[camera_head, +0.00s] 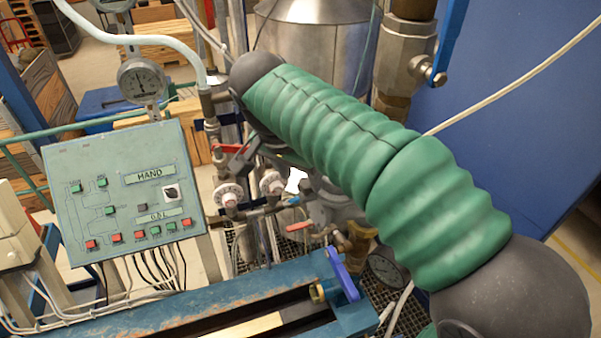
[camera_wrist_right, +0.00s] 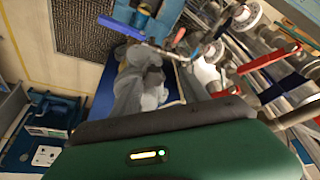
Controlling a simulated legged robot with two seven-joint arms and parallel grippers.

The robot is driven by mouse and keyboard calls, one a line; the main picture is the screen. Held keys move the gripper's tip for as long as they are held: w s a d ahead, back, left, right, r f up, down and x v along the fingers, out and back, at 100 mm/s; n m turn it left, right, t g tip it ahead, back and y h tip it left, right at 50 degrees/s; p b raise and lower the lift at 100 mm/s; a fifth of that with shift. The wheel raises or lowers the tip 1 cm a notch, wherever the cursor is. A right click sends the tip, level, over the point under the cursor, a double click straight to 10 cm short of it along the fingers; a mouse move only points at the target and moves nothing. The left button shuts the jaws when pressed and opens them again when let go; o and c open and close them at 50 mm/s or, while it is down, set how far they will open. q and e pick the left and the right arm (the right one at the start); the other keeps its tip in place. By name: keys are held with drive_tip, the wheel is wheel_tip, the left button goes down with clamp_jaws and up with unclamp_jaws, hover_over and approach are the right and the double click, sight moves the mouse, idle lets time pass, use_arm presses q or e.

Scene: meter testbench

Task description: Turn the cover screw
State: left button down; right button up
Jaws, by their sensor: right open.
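My right arm crosses the head view from the lower right to the upper middle. Its gripper (camera_head: 284,156) is mostly hidden behind the green forearm; only dark parts show near the valves. It is open, and I see nothing held in it. A grey rounded metal body (camera_head: 332,206), possibly the meter, sits below the forearm among the pipes. A grey body (camera_wrist_right: 143,85) also shows in the right wrist view, beyond the green casing; I cannot tell if it is the same one. I cannot make out the cover screw in either view. My left gripper is out of view.
A control panel (camera_head: 127,190) with buttons stands at the left, under a round gauge (camera_head: 141,82). Pipes and valves with red handles (camera_head: 240,160) crowd the middle. A blue bench rail (camera_head: 190,315) with a blue lever (camera_head: 342,274) lies in front. A blue wall (camera_head: 510,110) is at the right.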

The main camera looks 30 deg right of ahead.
drive_tip(key=shift+s+d+f, duration=0.1)
drive_tip(key=shift+d+f, duration=0.1)
drive_tip(key=shift+f, duration=0.1)
drive_tip(key=shift+s+d, duration=0.1)
drive_tip(key=shift+s, duration=0.45)
drive_tip(key=shift+w, duration=0.25)
drive_tip(key=c, duration=0.7)
clamp_jaws()
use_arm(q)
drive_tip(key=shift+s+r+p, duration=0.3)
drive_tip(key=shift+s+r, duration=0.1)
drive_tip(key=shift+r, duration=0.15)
use_arm(e)
drive_tip(key=m, duration=0.1)
drive_tip(key=m+g, duration=0.1)
drive_tip(key=m, duration=0.2)
drive_tip(key=shift+w+m+h, duration=0.25)
drive_tip(key=shift+m+h, duration=0.05)
drive_tip(key=shift+r, duration=0.1)
drive_tip(key=shift+o, duration=2.2)
unclamp_jaws()
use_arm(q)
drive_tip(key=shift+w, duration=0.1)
use_arm(e)
drive_tip(key=shift+o, duration=1.3)
drive_tip(key=shift+a, duration=0.2)
drive_tip(key=shift+g, duration=0.3)
